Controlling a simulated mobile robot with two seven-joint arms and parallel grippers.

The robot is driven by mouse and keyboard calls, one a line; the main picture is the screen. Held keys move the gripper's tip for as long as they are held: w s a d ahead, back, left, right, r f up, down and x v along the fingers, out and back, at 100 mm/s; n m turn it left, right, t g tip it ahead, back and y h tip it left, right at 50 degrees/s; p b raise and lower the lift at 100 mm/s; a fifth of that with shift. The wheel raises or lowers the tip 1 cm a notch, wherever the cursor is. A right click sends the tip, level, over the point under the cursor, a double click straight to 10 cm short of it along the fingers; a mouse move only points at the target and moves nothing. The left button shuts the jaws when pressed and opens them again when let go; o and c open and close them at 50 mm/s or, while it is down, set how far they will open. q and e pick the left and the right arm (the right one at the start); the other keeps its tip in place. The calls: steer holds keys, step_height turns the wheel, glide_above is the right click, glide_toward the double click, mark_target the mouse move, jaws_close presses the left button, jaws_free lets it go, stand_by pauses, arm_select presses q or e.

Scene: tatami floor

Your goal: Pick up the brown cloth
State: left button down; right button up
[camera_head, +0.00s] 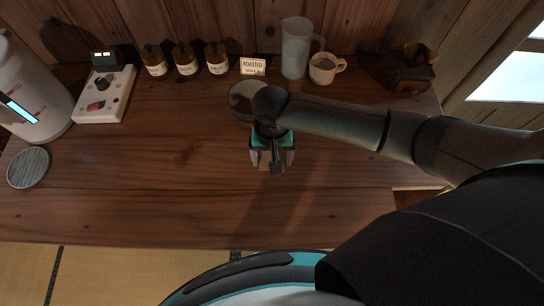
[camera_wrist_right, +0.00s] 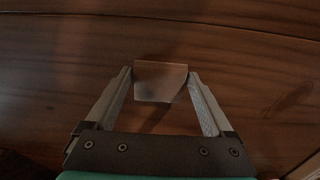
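A small brown folded piece, which looks like the brown cloth (camera_wrist_right: 160,82), lies on the wooden table between the fingertips of my right gripper (camera_wrist_right: 160,76). The fingers stand apart on either side of it, with what look like narrow gaps. In the head view my right gripper (camera_head: 271,162) points down at the middle of the table, and I cannot make out the cloth there. My left gripper is not in view.
Behind the gripper stand a round dish (camera_head: 240,92), a small sign (camera_head: 253,66), a clear pitcher (camera_head: 295,48), a cup (camera_head: 323,68) and brown bottles (camera_head: 186,60). The front-left tabletop is clear.

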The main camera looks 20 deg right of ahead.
steer(key=c, duration=0.6)
steer(key=shift+o, duration=0.2)
step_height(320, 180, up, 20)
steer(key=p, duration=0.5)
steer(key=o, duration=0.8)
steer(key=c, duration=0.6)
steer(key=shift+c, duration=0.2)
